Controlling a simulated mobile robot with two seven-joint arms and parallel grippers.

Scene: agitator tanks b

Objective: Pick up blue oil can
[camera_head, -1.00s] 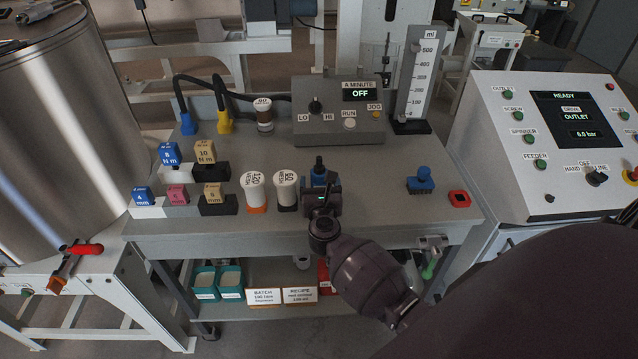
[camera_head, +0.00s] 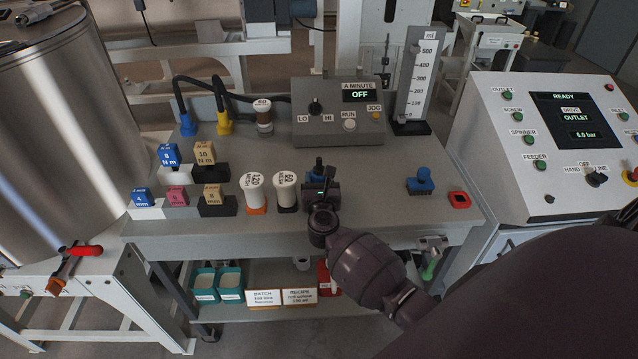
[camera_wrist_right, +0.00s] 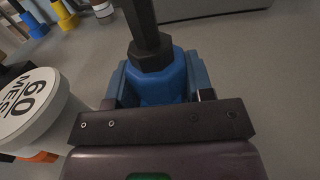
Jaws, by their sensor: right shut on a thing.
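The blue oil can (camera_wrist_right: 160,82) stands in the middle of the right wrist view, with a black hexagonal collar and a dark spout rising from it. My right gripper (camera_head: 320,190) is at the bench's front, shut on the can. In the right wrist view the gripper (camera_wrist_right: 160,98) has the can's blue body between its fingers. The can looks upright; its base is hidden, so I cannot tell whether it touches the bench. My left gripper is not in view.
A white jar marked 60 (camera_head: 286,188) stands close left of the gripper, with a 120 jar (camera_head: 253,190) beyond. A control box (camera_head: 340,112) stands behind. A blue fixture (camera_head: 420,182) and a red piece (camera_head: 459,200) sit right. Bare bench lies between.

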